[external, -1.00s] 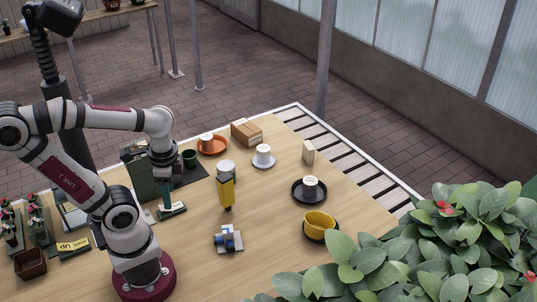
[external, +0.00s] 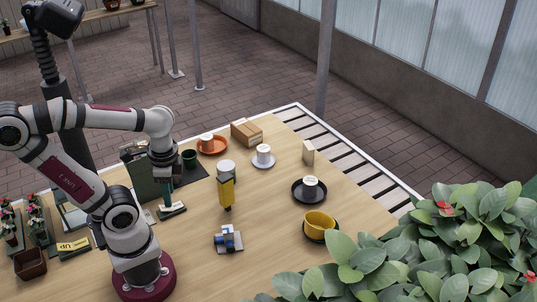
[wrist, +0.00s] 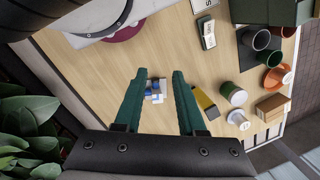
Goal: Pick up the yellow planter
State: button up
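The yellow planter (external: 319,224) is a round yellow pot on a dark saucer, near the right front edge of the table beside the leafy plant in the external view. I cannot make it out in the wrist view. My gripper (external: 167,201) is far to its left, pointing down over the left part of the table. In the wrist view my gripper (wrist: 159,75) has its two green fingers apart with nothing held between them. A small blue and white object (wrist: 155,92) shows beyond the gap, lower down on the table.
A black saucer with a white pot (external: 310,186) is behind the planter. Leafy foliage (external: 420,250) crowds its right. A cardboard box (external: 246,132) stands at the back.

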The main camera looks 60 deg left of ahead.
jog(key=w+d+r+n+h, duration=0.1)
jog(key=w+d+r+n, duration=0.15)
jog(key=w, duration=0.35)
jog(key=w+d+r+n, duration=0.1)
jog(key=w+n, duration=0.3)
jog(key=w, duration=0.2)
jog(key=n+h, duration=0.2)
jog(key=n, duration=1.1)
send_over(304, 229)
jog(key=a, duration=0.2)
notch_tip(304, 229, down, 7)
jog(key=shift+m, duration=0.25)
jog(key=f, duration=0.5)
jog(key=d+f, duration=0.1)
jog(key=f, duration=1)
jog(key=shift+w+d, duration=0.2)
jog(key=shift+d, duration=0.1)
jog(key=shift+r, duration=0.1)
grip_shut()
